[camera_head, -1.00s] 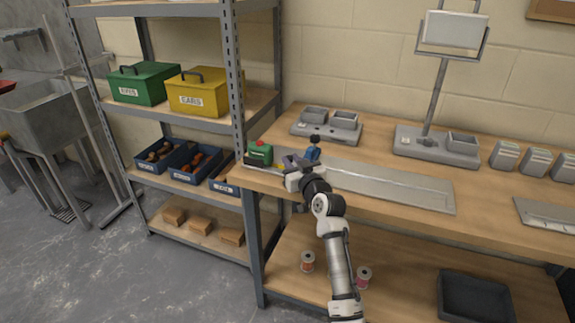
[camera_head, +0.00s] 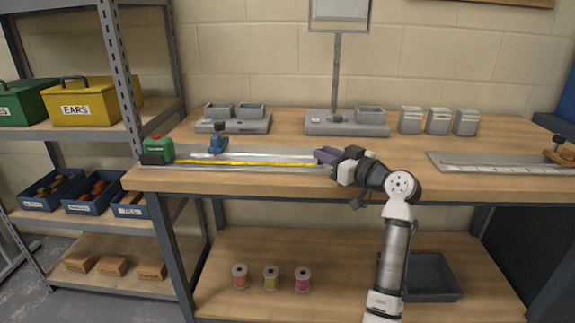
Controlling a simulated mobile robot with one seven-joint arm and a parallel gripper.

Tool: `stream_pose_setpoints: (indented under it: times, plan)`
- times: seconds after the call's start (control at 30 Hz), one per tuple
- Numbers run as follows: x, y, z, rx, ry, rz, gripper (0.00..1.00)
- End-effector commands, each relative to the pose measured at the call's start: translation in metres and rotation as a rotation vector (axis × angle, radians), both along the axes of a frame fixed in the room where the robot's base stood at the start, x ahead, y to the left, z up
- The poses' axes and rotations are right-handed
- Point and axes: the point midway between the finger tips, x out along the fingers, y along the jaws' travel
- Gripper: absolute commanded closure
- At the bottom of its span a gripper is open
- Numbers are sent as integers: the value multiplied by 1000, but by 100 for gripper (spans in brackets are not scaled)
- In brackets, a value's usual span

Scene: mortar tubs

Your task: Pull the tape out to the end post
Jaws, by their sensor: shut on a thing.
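A green tape measure (camera_head: 158,150) with a red button sits at the left end of a grey board on the bench. Its yellow tape (camera_head: 250,163) runs out straight to the right along the board. My gripper (camera_head: 326,157) is at the tape's right end, near the board's right end, and is shut on it. The fingers hide the tape's tip. A blue clamp-like piece with a dark knob (camera_head: 218,143) stands on the board behind the tape, near the tape measure. I cannot make out an end post on this board.
Grey twin trays (camera_head: 235,118), a stand with a small tray (camera_head: 345,122) and grey containers (camera_head: 437,121) line the bench's back. A second board with a scale (camera_head: 495,163) lies to the right. The bench between the boards looks clear.

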Motion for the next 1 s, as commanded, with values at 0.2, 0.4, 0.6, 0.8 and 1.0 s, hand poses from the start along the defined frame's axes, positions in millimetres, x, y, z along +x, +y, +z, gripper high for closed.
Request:
stream_pose_setpoints:
  times: [0.2,0.4,0.6,0.8,1.0]
  plan:
    - [-2,-60,-1,1,1,-4,100]
    - [-3,-91,0,1,0,-3,100]
    - [-3,-103,0,0,1,-2,100]
    - [-3,-104,1,0,0,-3,100]
    - [-3,-104,1,0,0,-3,77]
